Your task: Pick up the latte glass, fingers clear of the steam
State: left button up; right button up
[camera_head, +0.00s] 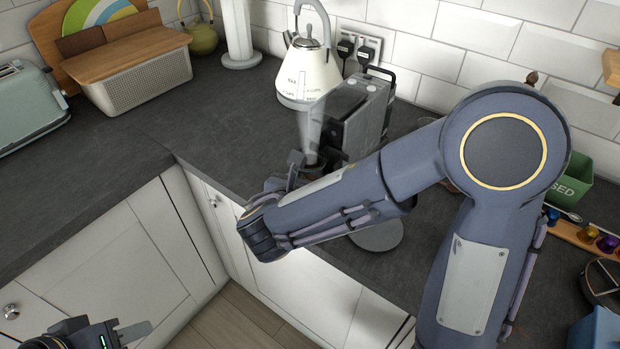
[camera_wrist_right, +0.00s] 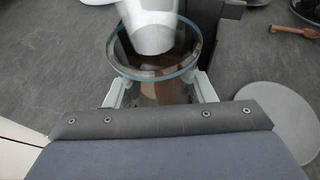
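The latte glass (camera_wrist_right: 187,76) shows in the right wrist view as a clear round rim over brown contents. A pale grey column, likely steam, covers part of its mouth; in the head view a faint plume (camera_head: 309,125) rises above the glass (camera_head: 313,168). My right gripper (camera_wrist_right: 162,88) has one finger on each side of the glass, below the rim and beside the pale column. Whether the fingers press on the glass is unclear. In the head view my right gripper (camera_head: 296,170) is partly hidden. My left gripper (camera_head: 124,335) is at the lower left, away from the glass.
A grey coffee machine (camera_head: 358,115) stands right behind the glass, with a cream kettle (camera_head: 305,72) beyond. A pale disc (camera_head: 378,236) lies on the worktop near my right forearm. A bread bin (camera_head: 140,82) and toaster (camera_head: 27,105) stand left; worktop between is clear.

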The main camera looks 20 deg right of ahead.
jog(key=shift+c, duration=1.4)
jog(key=shift+r, duration=0.15)
